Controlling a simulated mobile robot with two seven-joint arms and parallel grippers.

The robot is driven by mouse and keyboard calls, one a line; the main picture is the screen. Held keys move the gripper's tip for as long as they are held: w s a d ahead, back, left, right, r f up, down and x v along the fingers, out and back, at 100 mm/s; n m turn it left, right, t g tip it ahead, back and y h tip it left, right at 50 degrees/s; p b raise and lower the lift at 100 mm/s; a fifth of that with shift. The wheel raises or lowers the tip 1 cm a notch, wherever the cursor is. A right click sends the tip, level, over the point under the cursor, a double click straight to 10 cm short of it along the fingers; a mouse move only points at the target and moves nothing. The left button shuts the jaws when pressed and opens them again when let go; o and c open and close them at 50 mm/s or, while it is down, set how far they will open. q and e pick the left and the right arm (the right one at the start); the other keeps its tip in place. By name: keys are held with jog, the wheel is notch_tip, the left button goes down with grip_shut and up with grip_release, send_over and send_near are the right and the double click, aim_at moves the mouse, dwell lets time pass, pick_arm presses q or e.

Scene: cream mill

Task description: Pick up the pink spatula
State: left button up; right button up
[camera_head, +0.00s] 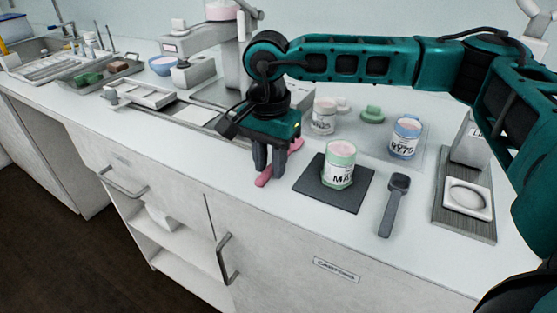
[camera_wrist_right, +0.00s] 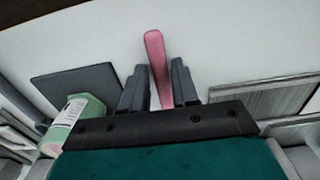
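The pink spatula (camera_head: 264,180) lies on the white counter near its front edge, partly hidden by my right gripper. My right gripper (camera_head: 269,174) points down over it, with one finger on each side of the pink shaft. In the right wrist view the spatula (camera_wrist_right: 156,55) runs between the two grey fingers (camera_wrist_right: 160,80) and its rounded end sticks out past them. Narrow gaps seem to show beside the shaft, so the fingers look open around it; contact is hard to judge. My left gripper is not in view.
A grey scoop (camera_head: 394,205) and a wooden board (camera_head: 452,222) lie further right. White jar (camera_head: 324,120) and blue jar (camera_head: 405,139) stand behind. A tray (camera_head: 180,112) lies left.

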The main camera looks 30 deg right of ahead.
grip_shut()
